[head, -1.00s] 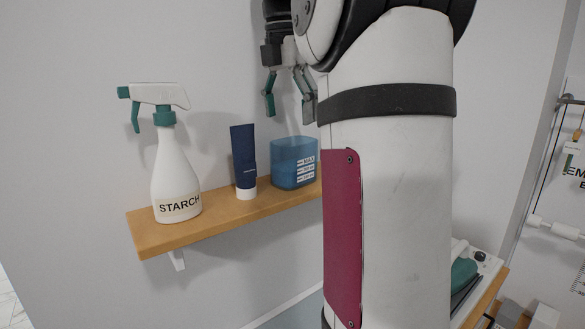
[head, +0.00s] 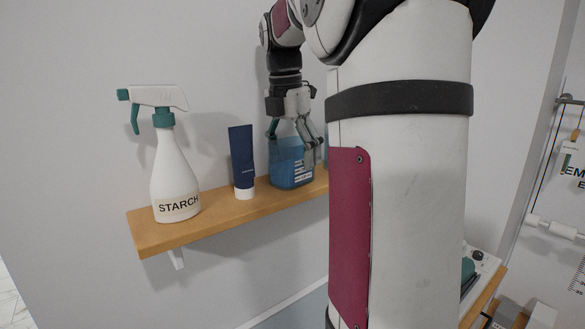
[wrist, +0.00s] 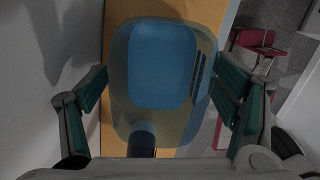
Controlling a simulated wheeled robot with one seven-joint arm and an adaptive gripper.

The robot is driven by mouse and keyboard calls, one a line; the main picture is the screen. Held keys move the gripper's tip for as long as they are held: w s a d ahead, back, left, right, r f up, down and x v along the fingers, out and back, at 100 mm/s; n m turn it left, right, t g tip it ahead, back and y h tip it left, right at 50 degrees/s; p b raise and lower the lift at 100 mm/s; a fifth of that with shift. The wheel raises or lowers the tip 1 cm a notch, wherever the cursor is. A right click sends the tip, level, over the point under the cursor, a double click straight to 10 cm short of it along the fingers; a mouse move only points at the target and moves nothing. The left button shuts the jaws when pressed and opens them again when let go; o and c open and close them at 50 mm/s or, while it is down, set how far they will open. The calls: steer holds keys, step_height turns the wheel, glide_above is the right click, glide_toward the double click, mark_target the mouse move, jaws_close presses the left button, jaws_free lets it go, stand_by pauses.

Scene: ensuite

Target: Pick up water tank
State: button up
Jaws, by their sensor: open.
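The water tank (head: 287,168) is a see-through blue container with a white label, standing upright on the wooden shelf (head: 226,208). In the wrist view the tank (wrist: 160,65) is seen from above, between my open fingers. My gripper (head: 293,150) points down over the tank, with one finger at its left rear and the other in front of its right side. In the wrist view my gripper (wrist: 165,90) has a finger on each side of the tank, with visible gaps. My arm hides the shelf's right part.
A dark blue tube (head: 242,158) with a white cap stands just left of the tank; its dark end (wrist: 141,140) shows in the wrist view. A white STARCH spray bottle (head: 172,170) stands further left. The wall (head: 60,130) is close behind the shelf.

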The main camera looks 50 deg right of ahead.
steer(key=c, duration=1.5)
steer(key=shift+r, duration=0.15)
